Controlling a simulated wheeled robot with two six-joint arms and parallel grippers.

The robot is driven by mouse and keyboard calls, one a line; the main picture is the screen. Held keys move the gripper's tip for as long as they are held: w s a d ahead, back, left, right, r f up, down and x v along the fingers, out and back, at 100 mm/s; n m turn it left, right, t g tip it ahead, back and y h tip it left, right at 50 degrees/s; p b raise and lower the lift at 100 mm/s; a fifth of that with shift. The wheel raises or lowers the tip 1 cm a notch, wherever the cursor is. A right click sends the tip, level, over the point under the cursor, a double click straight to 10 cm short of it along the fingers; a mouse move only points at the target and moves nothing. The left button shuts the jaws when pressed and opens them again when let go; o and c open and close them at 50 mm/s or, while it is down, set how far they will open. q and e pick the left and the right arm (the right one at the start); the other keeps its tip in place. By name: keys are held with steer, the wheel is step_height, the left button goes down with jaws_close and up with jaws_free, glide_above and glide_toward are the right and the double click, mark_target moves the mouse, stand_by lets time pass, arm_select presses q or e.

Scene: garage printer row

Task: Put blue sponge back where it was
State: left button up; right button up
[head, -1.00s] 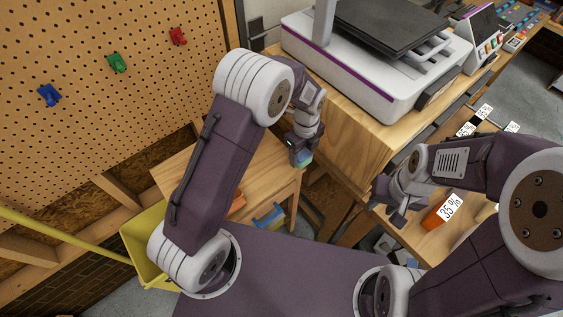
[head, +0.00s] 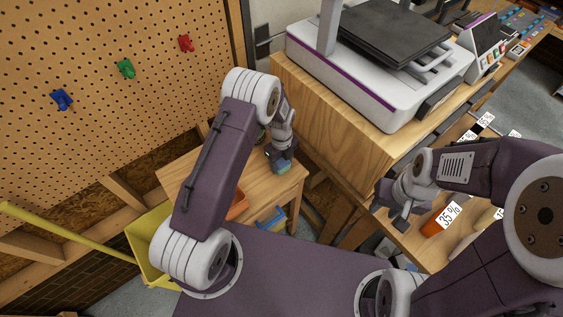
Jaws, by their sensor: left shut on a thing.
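My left gripper (head: 280,160) is shut on the blue sponge (head: 284,169). Only a small blue-green part of the sponge shows below the jaws. They are over the right part of the small wooden table (head: 287,187); I cannot tell whether the sponge touches the tabletop. My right gripper (head: 392,207) is apart from the sponge, at the right by the lower wooden shelf, and looks open and empty.
An orange thing (head: 238,206) and a blue container (head: 271,219) are near the small table's front, partly hidden by my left arm. A yellow bucket (head: 150,240) stands left. The wooden cabinet (head: 330,115) with a printer (head: 370,80) rises close on the right.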

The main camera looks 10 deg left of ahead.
mark_target(282, 162)
arm_select(q)
steer(key=shift+f, duration=0.1)
steer(key=o, duration=1.5)
steer(key=shift+c, duration=0.2)
steer(key=shift+r, duration=0.5)
step_height(282, 162, up, 11)
steer(key=b, duration=0.1)
steer(key=s+a+r+n, duration=0.2)
steer(key=s+n, duration=0.7)
steer(key=n, duration=0.4)
steer(key=s+a+r+n+t, duration=0.1)
steer(key=s+a+r+n, duration=0.1)
steer(key=s+n, duration=0.7)
steer(key=r+n, duration=0.1)
steer(key=n, duration=0.3)
steer(key=shift+a+r, duration=0.15)
steer(key=shift+r, duration=0.1)
